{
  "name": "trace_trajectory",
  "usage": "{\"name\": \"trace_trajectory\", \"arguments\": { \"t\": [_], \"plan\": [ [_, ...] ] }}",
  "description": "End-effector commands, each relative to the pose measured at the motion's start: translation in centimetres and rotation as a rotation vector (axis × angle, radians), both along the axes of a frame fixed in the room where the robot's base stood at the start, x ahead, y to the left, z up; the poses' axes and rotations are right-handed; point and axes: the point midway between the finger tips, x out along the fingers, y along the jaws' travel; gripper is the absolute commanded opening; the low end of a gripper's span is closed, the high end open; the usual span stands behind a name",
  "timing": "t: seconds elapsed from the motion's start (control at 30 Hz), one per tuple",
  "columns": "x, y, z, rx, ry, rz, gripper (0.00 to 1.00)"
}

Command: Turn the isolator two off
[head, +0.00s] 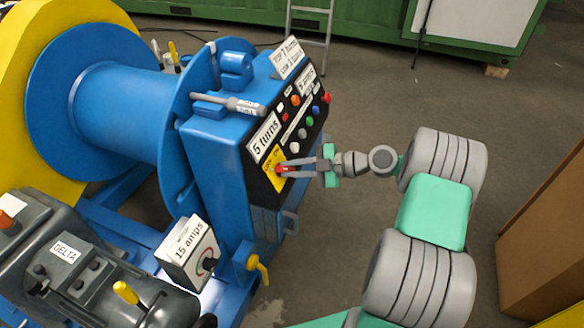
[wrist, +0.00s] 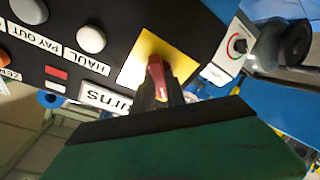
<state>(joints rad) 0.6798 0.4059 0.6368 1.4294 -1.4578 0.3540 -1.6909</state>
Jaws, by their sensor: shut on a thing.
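A red isolator handle (head: 281,169) stands on a yellow plate (head: 269,157) at the low near corner of the black control panel. In the wrist view the red handle (wrist: 157,75) points out from the yellow plate (wrist: 176,50), between my finger pads. My gripper (head: 288,168) is shut on this handle, reaching in from the right. In the wrist view my gripper (wrist: 160,95) hides the lower part of the panel. I cannot read a number on the plate, nor tell the handle's on or off setting.
The panel carries several buttons, with a blue one (head: 316,110) near the top. A "5 turns" sign (head: 265,138) is beside the plate. Open floor (head: 380,95) lies behind.

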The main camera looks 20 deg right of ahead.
Motion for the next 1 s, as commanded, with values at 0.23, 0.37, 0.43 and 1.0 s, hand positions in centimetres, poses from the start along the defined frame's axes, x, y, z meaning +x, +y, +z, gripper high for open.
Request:
{"name": "trace_trajectory", "arguments": {
  "t": [0.23,0.37,0.43,1.0],
  "plan": [
    [-0.2,0.1,-0.2,-0.001,0.003,0.007,0.0],
    [-0.2,0.1,-0.2,-0.001,0.003,0.007,0.18],
    [-0.2,0.1,-0.2,-0.001,0.003,0.006,0.24],
    [-0.4,-1.0,0.9,0.0,0.002,-0.003,0.38]
  ]
}}
